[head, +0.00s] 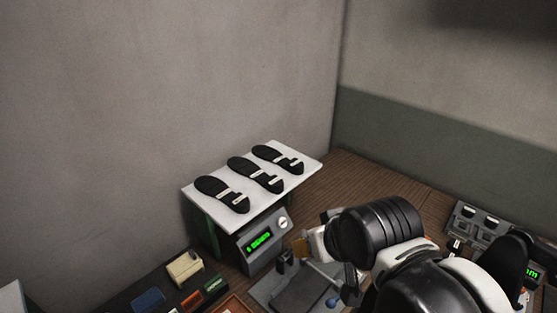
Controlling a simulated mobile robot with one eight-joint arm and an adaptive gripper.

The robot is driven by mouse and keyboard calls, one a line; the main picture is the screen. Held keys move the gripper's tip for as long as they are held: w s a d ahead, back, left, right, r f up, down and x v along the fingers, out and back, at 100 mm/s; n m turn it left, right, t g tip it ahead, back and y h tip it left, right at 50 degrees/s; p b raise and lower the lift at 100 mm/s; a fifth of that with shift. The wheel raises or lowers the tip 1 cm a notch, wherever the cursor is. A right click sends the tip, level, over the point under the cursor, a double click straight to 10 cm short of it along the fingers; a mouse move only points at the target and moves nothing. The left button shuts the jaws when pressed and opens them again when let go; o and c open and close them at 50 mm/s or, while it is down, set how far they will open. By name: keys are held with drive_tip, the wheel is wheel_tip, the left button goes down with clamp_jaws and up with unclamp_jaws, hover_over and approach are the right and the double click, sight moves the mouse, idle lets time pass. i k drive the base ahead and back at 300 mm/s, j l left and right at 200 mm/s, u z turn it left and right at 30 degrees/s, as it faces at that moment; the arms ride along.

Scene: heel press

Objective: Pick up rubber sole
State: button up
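Three black rubber soles lie side by side on a white plate (200,192) on top of a box-shaped device. The near left sole (221,194), the middle sole (255,174) and the far right sole (277,159) each carry a small pale strip. My black and white arm fills the lower right. My gripper (308,246) seems to be at its left end, right of the device and apart from the soles. It is small and partly hidden by the arm, so its finger opening is unclear.
The device has a lit green display (260,240) and a knob. A grey press-like fixture (290,293) with a blue-knobbed lever stands below my arm. A dark tray (165,298) with coloured blocks is at lower left. Grey equipment (480,224) sits at right. Walls close in behind.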

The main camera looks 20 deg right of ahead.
sight(295, 166)
drive_tip(key=i+l+u, duration=0.15)
drive_tip(key=l, duration=0.3)
drive_tip(key=i+l+u, duration=0.15)
drive_tip(key=l, duration=0.3)
drive_tip(key=i+l+u, duration=0.15)
drive_tip(key=l, duration=0.35)
drive_tip(key=i+l+u, duration=0.15)
drive_tip(key=l, duration=0.3)
drive_tip(key=k, duration=0.05)
